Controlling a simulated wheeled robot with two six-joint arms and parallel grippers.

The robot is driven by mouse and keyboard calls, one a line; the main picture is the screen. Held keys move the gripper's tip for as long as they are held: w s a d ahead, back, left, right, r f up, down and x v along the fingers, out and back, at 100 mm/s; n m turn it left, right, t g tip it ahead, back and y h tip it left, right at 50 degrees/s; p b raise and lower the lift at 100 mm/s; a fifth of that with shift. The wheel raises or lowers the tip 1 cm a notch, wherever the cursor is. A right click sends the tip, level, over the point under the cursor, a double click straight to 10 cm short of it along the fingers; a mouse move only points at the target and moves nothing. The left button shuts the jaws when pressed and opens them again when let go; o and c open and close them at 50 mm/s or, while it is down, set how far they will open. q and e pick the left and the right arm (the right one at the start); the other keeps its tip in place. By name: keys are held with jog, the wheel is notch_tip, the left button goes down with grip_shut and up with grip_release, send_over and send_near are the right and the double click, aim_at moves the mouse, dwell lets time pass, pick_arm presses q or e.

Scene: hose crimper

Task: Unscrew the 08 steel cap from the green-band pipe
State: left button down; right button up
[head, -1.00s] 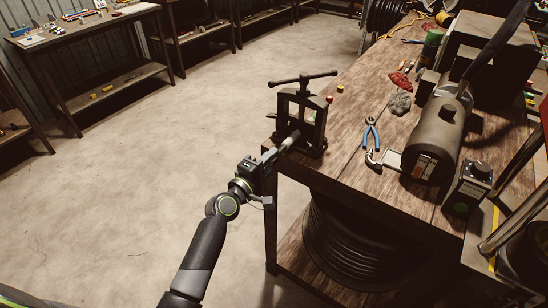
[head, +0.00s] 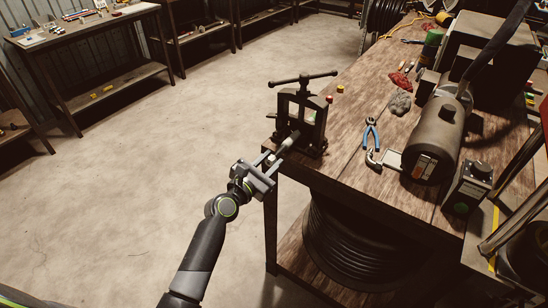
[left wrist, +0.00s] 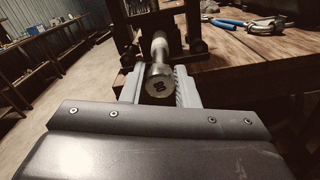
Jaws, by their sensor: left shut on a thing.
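A pale pipe (head: 288,142) is held in a black vise (head: 301,118) at the near left corner of the bench, its free end pointing toward me. In the left wrist view the round steel cap (left wrist: 159,82), marked 08, sits on the end of the pipe (left wrist: 159,45). My left gripper (head: 267,163) is shut on the cap, with one finger on each side of it in the left wrist view. The pipe's green band cannot be made out. My right gripper is not in view.
Blue-handled pliers (head: 370,133) and a clamp-like tool (head: 373,158) lie on the wooden bench (head: 350,180) right of the vise. A dark cylindrical machine (head: 436,140) stands further right. A black hose coil (head: 350,240) sits below. The floor at left is clear.

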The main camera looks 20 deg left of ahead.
pick_arm(q)
jog(key=shift+s, duration=0.1)
jog(key=shift+p+v, duration=0.45)
jog(key=shift+v, duration=0.9)
notch_tip(320, 180, up, 5)
jog(key=p, duration=0.5)
